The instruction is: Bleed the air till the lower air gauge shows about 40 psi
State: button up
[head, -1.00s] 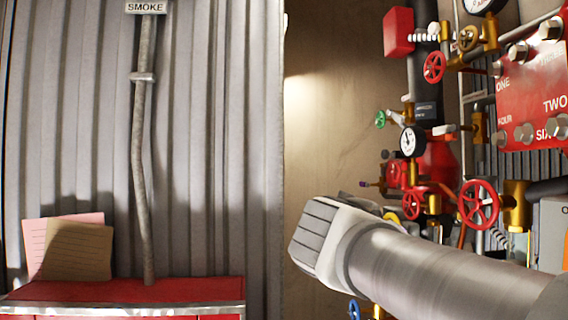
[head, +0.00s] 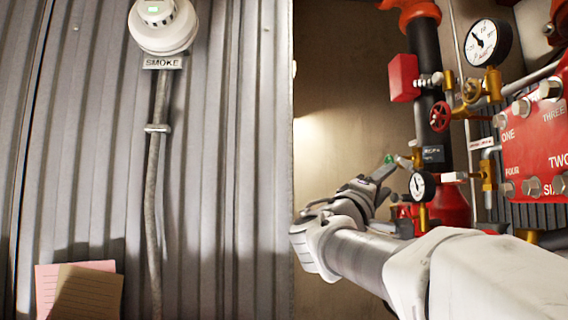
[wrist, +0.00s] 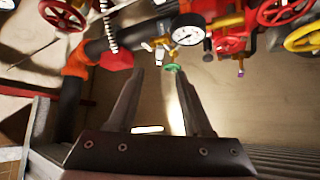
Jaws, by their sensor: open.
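The lower air gauge (head: 421,186) is a white dial in a black rim, low on the riser; its reading is too small to tell. A similar white dial (wrist: 188,29) shows in the wrist view. A small green handle (head: 388,158) sits just up and left of the lower gauge. It also shows in the wrist view (wrist: 173,68), beyond my fingertips, nearer the right finger. My gripper (wrist: 160,76) is open and empty, its fingers pointing at the green handle's area. In the head view my gripper (head: 378,180) is just below the green handle; contact cannot be told.
A larger upper gauge (head: 488,42), a red handwheel (head: 440,116) and a red box (head: 403,77) are higher on the riser. A red numbered panel (head: 535,145) is at the right. A smoke detector (head: 163,24) hangs on the corrugated wall. Several handwheels crowd the pipes.

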aim_at(405, 164)
jog(key=p+x, duration=0.4)
jog(key=x, duration=0.8)
jog(key=shift+w+d+r, duration=0.1)
jog(key=shift+w+d, duration=0.1)
jog(key=shift+d, duration=0.05)
grip_shut()
